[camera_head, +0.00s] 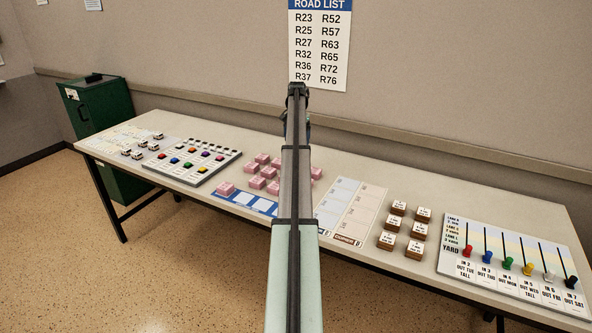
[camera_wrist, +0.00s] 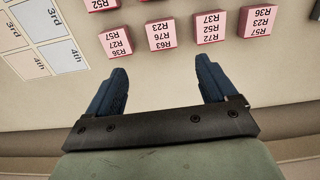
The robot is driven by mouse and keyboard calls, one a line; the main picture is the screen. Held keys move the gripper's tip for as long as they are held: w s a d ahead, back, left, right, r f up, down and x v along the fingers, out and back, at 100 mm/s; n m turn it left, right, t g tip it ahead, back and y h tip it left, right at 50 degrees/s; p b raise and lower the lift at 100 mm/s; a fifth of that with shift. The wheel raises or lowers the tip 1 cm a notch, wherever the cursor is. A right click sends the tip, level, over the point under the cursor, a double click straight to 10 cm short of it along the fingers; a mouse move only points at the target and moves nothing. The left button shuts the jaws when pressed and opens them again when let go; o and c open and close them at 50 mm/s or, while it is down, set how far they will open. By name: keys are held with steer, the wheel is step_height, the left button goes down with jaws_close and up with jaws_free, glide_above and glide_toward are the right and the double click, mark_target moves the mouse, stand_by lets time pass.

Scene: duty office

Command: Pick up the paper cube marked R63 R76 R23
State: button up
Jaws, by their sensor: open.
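In the wrist view, the pink paper cube marked R63 R76 R23 (camera_wrist: 160,34) rests on the table, its lettering upside down to me. My gripper (camera_wrist: 161,72) is open and empty, its two dark blue fingers spread. The cube lies beyond the fingertips, roughly in line with the gap between them and apart from them. In the head view, the pink cubes (camera_head: 257,182) stand in a group near the middle of the table, partly behind my arm. Their marks are too small to read there, so I cannot tell which is this one.
A cube marked R57 R23 R36 (camera_wrist: 258,21) is farther right. Brown blocks (camera_head: 389,240) and a lever board (camera_head: 510,258) stand on the table's right.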

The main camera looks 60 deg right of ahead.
step_height(320, 180, down, 8)
steer(key=shift+f, duration=0.15)
steer(key=shift+w+f, duration=0.2)
steer(key=shift+f, duration=2.5)
steer(key=c, duration=1.1)
steer(key=shift+c, duration=0.2)
